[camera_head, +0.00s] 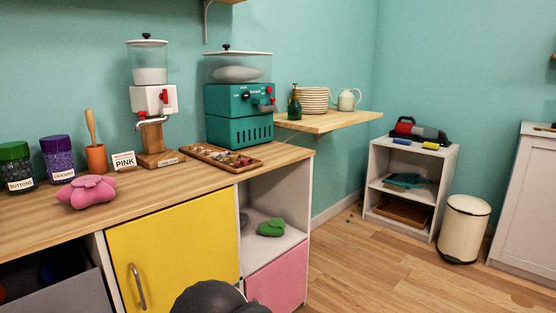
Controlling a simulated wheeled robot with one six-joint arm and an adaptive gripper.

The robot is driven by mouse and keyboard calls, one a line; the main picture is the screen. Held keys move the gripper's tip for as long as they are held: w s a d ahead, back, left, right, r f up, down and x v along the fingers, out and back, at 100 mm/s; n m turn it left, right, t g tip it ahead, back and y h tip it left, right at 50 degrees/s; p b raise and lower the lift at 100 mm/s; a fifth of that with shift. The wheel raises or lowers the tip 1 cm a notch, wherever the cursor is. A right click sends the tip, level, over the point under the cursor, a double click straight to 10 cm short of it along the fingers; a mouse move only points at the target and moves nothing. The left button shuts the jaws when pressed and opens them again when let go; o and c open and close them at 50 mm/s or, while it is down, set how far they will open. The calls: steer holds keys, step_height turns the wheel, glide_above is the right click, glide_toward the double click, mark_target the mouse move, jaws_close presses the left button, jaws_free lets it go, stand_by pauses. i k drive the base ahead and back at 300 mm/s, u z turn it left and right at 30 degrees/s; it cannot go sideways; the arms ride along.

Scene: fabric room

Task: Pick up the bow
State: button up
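A puffy pink bow-shaped thing (87,191) lies near the front edge of the wooden counter (60,229), at the left. A smaller green thing (271,227), perhaps also a bow, lies in the open shelf compartment under the counter, right of the yellow door. Both lie free, with nothing holding them. My gripper is not in view. A dark rounded part, likely of my arm, shows at the bottom edge, in front of the yellow door.
Jars (57,158), a mortar with pestle (95,156), a PINK sign (124,161), a dispenser (152,101), a sorting tray (221,159) and a teal machine (238,112) line the counter. The yellow door (174,255) is shut.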

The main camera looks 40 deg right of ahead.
mark_target(232, 159)
steer(key=z, duration=0.7)
steer(key=k, duration=0.35)
steer(key=z, duration=0.25)
steer(key=i, duration=0.45)
